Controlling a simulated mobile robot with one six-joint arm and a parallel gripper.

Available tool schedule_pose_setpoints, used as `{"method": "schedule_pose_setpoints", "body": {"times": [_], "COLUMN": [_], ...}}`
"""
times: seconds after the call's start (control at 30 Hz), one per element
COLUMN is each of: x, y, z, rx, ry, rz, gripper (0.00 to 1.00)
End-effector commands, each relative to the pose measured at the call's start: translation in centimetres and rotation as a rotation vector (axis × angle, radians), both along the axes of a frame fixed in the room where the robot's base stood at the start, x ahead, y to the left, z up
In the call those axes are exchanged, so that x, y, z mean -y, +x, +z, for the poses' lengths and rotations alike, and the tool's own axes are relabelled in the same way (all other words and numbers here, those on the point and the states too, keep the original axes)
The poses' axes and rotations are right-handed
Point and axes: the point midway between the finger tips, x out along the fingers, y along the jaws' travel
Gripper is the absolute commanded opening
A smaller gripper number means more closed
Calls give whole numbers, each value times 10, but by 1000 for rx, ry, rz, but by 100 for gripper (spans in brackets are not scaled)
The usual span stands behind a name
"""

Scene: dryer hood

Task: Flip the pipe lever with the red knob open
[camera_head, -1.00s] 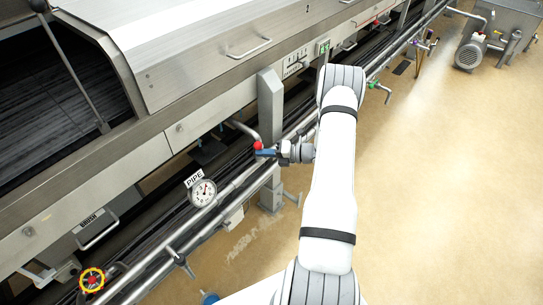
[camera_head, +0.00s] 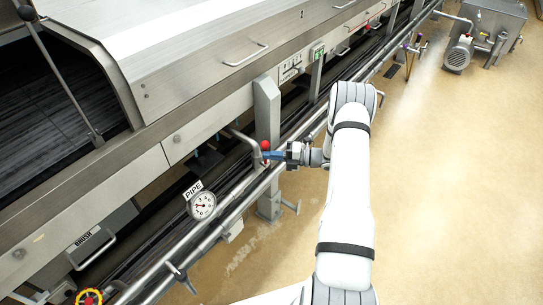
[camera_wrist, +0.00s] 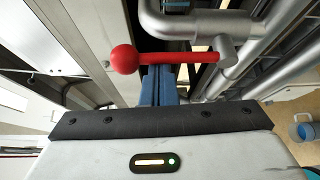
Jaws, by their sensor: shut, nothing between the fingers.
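My gripper (camera_head: 270,154) has blue fingers and is shut and empty. In the wrist view the fingertips (camera_wrist: 159,72) are right at the lever, close to the knob; whether they touch it I cannot tell.
A gauge labelled PIPE (camera_head: 203,205) stands on the pipes at lower left. A steel post (camera_head: 267,140) rises close behind my gripper. Long parallel pipes (camera_head: 228,222) run along the machine. The tan floor (camera_head: 440,190) at right is open.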

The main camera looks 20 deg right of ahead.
Motion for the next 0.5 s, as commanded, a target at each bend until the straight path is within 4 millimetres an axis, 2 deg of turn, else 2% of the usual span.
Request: {"method": "schedule_pose_setpoints", "body": {"times": [0.33,0.5], "x": [-4,-19], "y": [0,-11], "z": [1,3], "rx": [2,-1], "ry": [-1,0], "rz": [4,6], "gripper": [0,0]}}
